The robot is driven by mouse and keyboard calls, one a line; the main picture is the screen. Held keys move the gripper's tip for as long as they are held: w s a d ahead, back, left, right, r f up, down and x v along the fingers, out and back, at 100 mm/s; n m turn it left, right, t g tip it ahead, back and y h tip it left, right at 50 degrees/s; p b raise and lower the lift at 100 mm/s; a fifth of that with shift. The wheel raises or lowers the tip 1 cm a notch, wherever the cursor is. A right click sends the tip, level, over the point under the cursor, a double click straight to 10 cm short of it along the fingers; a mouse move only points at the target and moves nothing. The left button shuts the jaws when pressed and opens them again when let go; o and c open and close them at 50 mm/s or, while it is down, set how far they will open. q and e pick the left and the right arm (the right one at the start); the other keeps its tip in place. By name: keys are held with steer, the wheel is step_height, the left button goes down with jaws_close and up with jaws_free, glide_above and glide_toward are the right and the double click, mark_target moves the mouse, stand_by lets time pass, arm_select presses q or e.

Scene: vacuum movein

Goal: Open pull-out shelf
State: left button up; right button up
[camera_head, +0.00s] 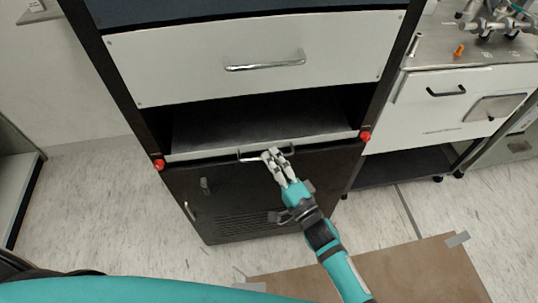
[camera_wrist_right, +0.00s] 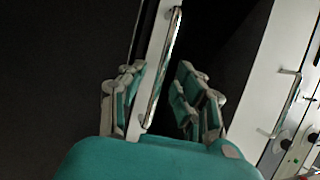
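The pull-out shelf (camera_head: 215,145) is a grey board with a light front edge, low in the black cabinet under a white drawer. Its front edge lies roughly level with the cabinet front. Its slim metal handle (camera_head: 248,158) sits mid-edge and also shows in the right wrist view (camera_wrist_right: 165,70). My right gripper (camera_head: 271,154) is at the right part of the handle. In the wrist view its fingers (camera_wrist_right: 160,80) are apart, one on each side of the handle, with gaps visible. My left gripper is not in view.
Red knobs (camera_head: 159,165) (camera_head: 365,136) flank the shelf. Above is the white drawer (camera_head: 250,60) with its own handle; below is a black vented door (camera_head: 235,195). A white cabinet (camera_head: 440,110) stands at right. A brown mat (camera_head: 400,275) lies on open floor in front.

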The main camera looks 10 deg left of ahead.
steer(key=shift+x, duration=0.85)
steer(key=shift+c, duration=0.2)
jaws_close()
